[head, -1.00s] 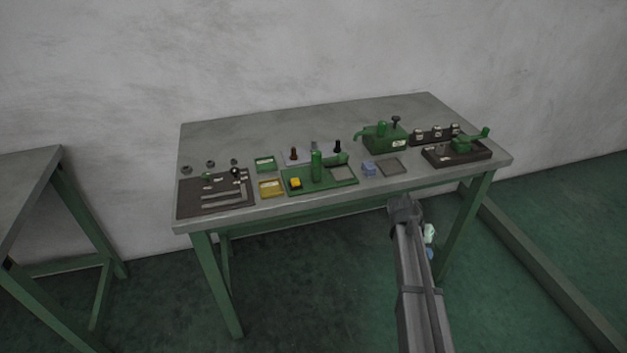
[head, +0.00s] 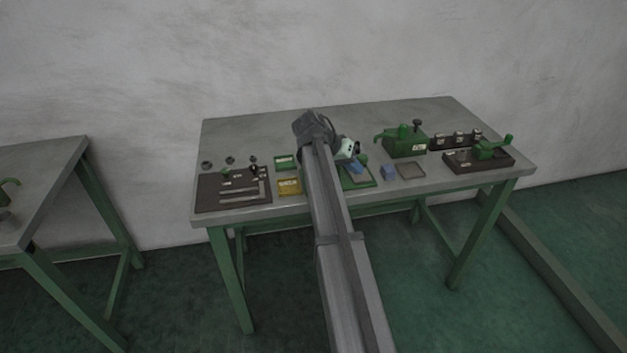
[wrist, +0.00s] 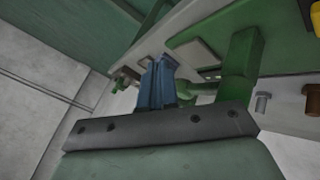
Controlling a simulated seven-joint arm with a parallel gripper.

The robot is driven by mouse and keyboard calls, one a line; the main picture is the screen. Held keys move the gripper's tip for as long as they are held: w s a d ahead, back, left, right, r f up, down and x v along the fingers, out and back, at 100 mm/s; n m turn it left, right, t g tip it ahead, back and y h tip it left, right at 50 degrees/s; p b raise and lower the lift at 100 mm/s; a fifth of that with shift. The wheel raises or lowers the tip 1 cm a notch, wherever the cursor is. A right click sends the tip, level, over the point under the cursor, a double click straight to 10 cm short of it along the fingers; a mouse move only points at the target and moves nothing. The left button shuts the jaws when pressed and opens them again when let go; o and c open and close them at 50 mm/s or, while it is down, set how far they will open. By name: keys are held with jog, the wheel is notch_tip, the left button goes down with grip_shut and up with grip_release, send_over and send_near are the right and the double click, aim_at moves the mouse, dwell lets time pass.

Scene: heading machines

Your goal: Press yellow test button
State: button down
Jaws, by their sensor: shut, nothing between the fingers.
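The yellow test button (wrist: 314,14) shows at the top right corner of the wrist view, cut off by the edge. It belongs to the green test device (wrist: 212,28), which has a green post (wrist: 242,62) and a grey plate. In the head view my arm hides the button and most of the device; only the device's right end (head: 366,183) shows. My gripper (head: 358,169) is over the device, to the right of my arm link. Its blue fingers (wrist: 158,78) are together and empty, apart from the button.
A yellow tray (head: 289,187) and green tray (head: 285,162) lie left of my arm, beside a dark tool board (head: 215,196). A blue block (head: 389,172), a green machine (head: 404,142) and a dark fixture (head: 470,162) stand right. The table's back strip (head: 260,130) is clear.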

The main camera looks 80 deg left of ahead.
jog(key=s+a+r, duration=0.2)
jog(key=s+r, duration=0.1)
jog(key=s, duration=0.3)
jog(key=s+a+r+n+y, duration=0.1)
jog(key=s+a+r, duration=0.2)
jog(key=s, duration=0.3)
jog(key=shift+t+y, duration=0.3)
jog(key=shift+w+a+f, duration=0.1)
jog(key=shift+f, duration=0.05)
jog(key=shift+f, duration=4.25)
jog(key=shift+f, duration=0.95)
jog(key=shift+r, duration=1)
jog(key=shift+r, duration=0.1)
jog(key=shift+r, duration=2.4)
